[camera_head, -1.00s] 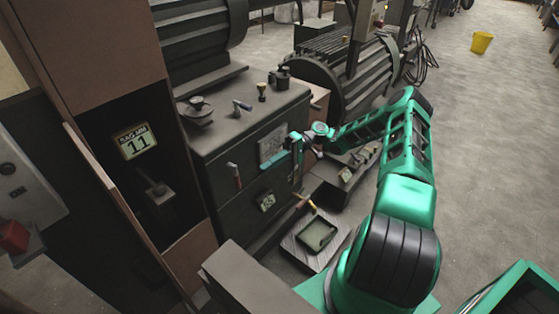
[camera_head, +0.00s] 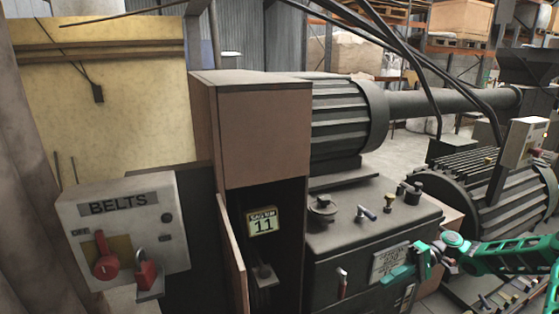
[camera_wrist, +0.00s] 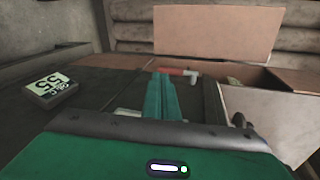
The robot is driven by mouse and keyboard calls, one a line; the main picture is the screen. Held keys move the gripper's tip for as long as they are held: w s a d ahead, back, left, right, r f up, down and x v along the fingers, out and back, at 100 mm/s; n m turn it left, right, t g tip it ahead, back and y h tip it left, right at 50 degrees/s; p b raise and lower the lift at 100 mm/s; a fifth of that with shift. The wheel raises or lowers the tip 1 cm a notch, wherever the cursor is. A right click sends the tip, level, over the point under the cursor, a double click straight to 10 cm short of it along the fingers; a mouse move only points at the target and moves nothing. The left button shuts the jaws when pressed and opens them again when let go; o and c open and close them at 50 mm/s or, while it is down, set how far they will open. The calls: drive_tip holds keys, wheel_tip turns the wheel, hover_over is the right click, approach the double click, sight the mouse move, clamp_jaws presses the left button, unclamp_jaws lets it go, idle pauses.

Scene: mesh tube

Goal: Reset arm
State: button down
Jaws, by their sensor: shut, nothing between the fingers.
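My gripper (camera_head: 388,277) is green and sits at the lower right of the head view, in front of the dark machine cabinet (camera_head: 340,245) near its pale plate (camera_head: 385,262). In the wrist view my gripper (camera_wrist: 161,82) has its two green fingers together, with nothing held between them. My green arm reaches in from the right edge of the head view.
A BELTS switch box (camera_head: 130,230) with a red knob stands at left. A brown cabinet (camera_head: 250,135) has an open door (camera_head: 232,255) and tag 11 (camera_head: 262,221).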

drive_tip(key=s+d+r+m+t+h, duration=0.15)
drive_tip(key=s+r+m+h, duration=0.35)
drive_tip(key=s+r+h, duration=0.9)
drive_tip(key=s+d+r+m+t, duration=0.1)
drive_tip(key=s+r, duration=0.3)
drive_tip(key=s, duration=0.6)
drive_tip(key=s+d+r+m+t, duration=0.2)
drive_tip(key=s+r, duration=0.2)
drive_tip(key=s, duration=0.6)
drive_tip(key=shift+s+d, duration=0.25)
drive_tip(key=shift+d, duration=0.05)
drive_tip(key=shift+w+f, duration=0.2)
drive_tip(key=shift+w, duration=0.4)
